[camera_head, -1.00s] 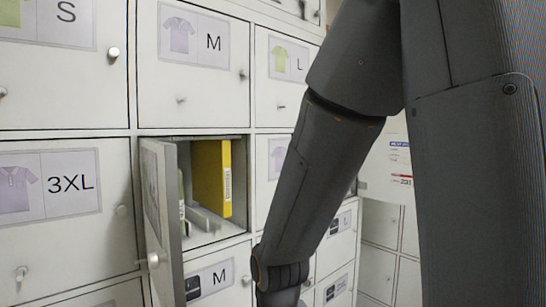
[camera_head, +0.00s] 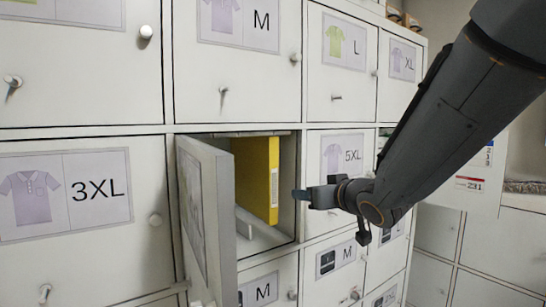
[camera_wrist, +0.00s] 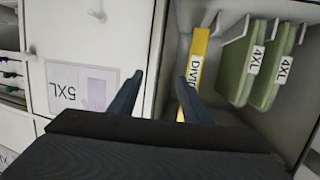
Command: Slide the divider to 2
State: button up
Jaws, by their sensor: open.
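The divider is a yellow upright panel (camera_head: 257,178) inside an open locker compartment (camera_head: 286,215). In the wrist view the divider (camera_wrist: 198,45) shows a white label reading "DIVID", partly hidden by a finger. My gripper (camera_head: 297,195) is open and empty, at the compartment's right front edge, to the right of the divider. In the wrist view my gripper (camera_wrist: 160,76) has one finger overlapping the divider's label and the other toward the 5XL door. Whether it touches anything cannot be told. No position number 2 is readable.
The compartment's door (camera_head: 222,225) stands open on the left. Green folded garments labelled 4XL (camera_wrist: 240,68) hang beyond the divider in the wrist view, near white slotted rails (camera_wrist: 232,28). The closed 5XL door (camera_head: 341,160) with its knobs is beside the opening.

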aim_at(274, 158)
jog(key=a+r+n+y, duration=0.35)
jog(key=a+r, duration=0.25)
jog(key=r, duration=0.2)
jog(key=shift+m+t+y, duration=0.3)
jog(key=shift+m+y, duration=0.15)
jog(key=shift+p+x, duration=1.2)
jog(key=shift+x, duration=2.1)
jog(key=shift+r, duration=0.1)
grip_shut()
